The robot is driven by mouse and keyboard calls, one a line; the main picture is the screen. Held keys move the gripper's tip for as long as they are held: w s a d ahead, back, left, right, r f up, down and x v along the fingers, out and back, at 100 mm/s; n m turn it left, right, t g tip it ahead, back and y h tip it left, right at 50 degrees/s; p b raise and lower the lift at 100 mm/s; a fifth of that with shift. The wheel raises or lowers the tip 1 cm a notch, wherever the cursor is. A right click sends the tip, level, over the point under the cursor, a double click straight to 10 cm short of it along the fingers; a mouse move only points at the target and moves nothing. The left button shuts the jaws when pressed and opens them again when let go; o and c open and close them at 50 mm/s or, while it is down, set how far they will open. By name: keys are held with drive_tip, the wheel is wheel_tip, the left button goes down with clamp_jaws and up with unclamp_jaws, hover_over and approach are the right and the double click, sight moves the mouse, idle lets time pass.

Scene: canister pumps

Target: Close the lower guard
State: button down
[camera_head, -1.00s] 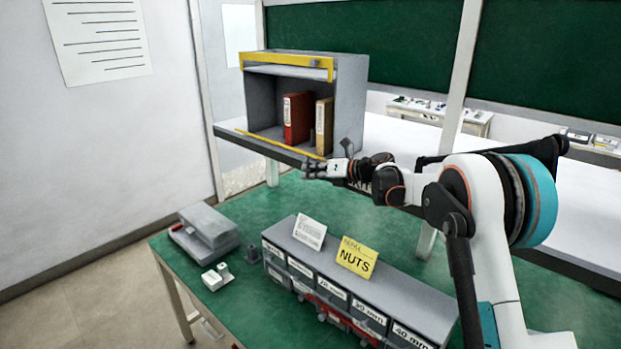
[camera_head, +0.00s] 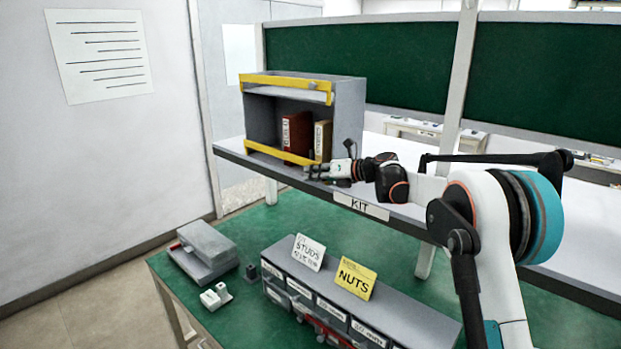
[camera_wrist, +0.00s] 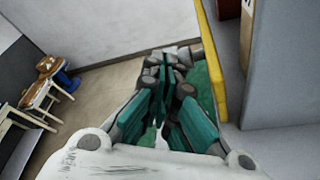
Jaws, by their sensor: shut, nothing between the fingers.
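The lower guard (camera_head: 280,154) is a yellow bar along the bottom front of the grey cabinet (camera_head: 350,115). It stands up across the lower part of the opening, in front of the binders' feet. A yellow bar also runs down the wrist view (camera_wrist: 212,62), just right of my fingers. My gripper (camera_head: 312,173) is shut and empty at the right end of the lower guard, just in front of it. The wrist view shows the closed fingers (camera_wrist: 170,62); whether they touch the bar cannot be told. The upper guard (camera_head: 285,83) is a yellow frame across the cabinet's top.
A red binder (camera_head: 296,132) and a tan binder (camera_head: 322,140) stand inside the cabinet. The shelf (camera_head: 232,148) carries a KIT label (camera_head: 361,207). Below, the green bench holds a bin row with a NUTS card (camera_head: 355,279) and a grey box (camera_head: 207,247).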

drive_tip(key=shift+w+d+r, duration=0.15)
drive_tip(key=shift+w+r, duration=0.1)
idle(0.3)
drive_tip(key=shift+d, duration=0.1)
